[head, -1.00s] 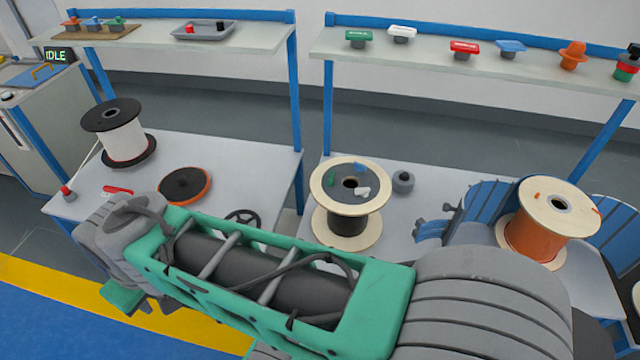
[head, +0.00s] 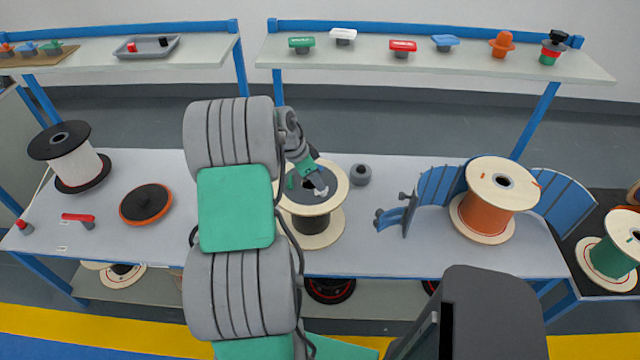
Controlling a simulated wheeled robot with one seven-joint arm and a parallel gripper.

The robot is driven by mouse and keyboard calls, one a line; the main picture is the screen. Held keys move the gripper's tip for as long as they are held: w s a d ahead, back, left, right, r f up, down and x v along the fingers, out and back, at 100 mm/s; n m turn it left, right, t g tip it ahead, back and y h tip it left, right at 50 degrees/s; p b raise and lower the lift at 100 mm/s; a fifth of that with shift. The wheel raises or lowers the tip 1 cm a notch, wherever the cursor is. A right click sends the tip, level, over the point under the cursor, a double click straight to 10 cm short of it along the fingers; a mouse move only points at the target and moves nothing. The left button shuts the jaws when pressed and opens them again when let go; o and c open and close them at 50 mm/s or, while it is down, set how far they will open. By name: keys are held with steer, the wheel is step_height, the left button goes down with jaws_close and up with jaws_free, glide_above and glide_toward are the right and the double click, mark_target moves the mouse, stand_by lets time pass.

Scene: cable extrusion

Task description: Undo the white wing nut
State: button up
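The white wing nut (head: 323,193) is a small pale piece on the dark grey top of a wooden-flanged spool (head: 315,240) wound with black. It is partly covered by my gripper (head: 317,187), which reaches down over the top of that spool with its fingertips at or just above the wing nut. I cannot tell whether they touch it or how far apart the fingers are. A green wing nut (head: 291,182) shows at the left of the same top. The blue one is hidden behind my gripper.
A grey knob (head: 360,175) stands right of the spool. A blue curved guard (head: 440,187) and an orange spool (head: 497,199) stand further right. An orange-rimmed black disc (head: 146,204) and white spool (head: 69,157) are left. The shelf (head: 375,62) holds colored knobs.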

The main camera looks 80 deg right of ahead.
steer(key=x, duration=0.4)
jaws_close()
stand_by(0.4)
